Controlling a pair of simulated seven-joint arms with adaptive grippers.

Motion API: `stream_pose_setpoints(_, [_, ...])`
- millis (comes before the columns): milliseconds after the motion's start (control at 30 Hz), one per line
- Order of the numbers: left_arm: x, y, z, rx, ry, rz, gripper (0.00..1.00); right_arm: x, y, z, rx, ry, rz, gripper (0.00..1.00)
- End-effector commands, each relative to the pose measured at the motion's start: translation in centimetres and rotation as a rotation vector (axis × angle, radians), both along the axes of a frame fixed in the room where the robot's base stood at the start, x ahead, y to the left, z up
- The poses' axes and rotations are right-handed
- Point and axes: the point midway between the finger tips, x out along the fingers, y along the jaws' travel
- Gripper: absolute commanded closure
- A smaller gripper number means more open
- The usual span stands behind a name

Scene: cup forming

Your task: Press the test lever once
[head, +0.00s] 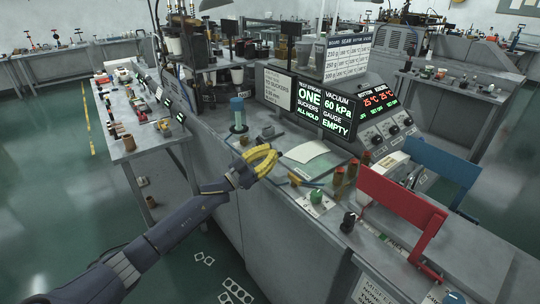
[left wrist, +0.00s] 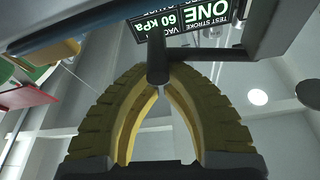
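My left gripper (head: 262,160) has yellow padded fingers and hovers over the front edge of the grey bench. In the left wrist view its fingertips (left wrist: 160,90) come together with nothing visibly held between them. A dark grey rounded post (left wrist: 158,60) on a bar stands right at the tips there; I cannot tell whether they touch or whether it is the test lever. In the head view a small grey block (head: 267,131) sits just behind the gripper. A red-panelled handle (head: 400,203) and a blue-panelled handle (head: 440,158) stand farther right. My right gripper is out of view.
A display (head: 322,108) reads TEST STROKE ONE, SUCKERS ALL HOLD, VACUUM 60 kPa, GAUGE EMPTY. A blue-topped cylinder (head: 238,115) stands left of the gripper.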

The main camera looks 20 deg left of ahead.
Motion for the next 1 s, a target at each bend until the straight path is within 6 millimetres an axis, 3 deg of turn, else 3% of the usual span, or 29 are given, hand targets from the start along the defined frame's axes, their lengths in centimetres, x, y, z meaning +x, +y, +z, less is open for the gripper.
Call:
stream_pose_setpoints(167, [-0.3, -0.8, 2.7, 0.002, -0.004, -0.006, 1.00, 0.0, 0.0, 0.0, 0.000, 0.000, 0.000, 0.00])
stream_pose_setpoints(600, [-5.5, 3.6, 0.3, -0.001, 0.001, -0.005, 1.00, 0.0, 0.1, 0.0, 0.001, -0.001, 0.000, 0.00])
stream_pose_setpoints(1000, [-7.4, 5.3, -0.4, -0.002, -0.002, -0.005, 1.00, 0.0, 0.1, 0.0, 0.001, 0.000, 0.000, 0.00])
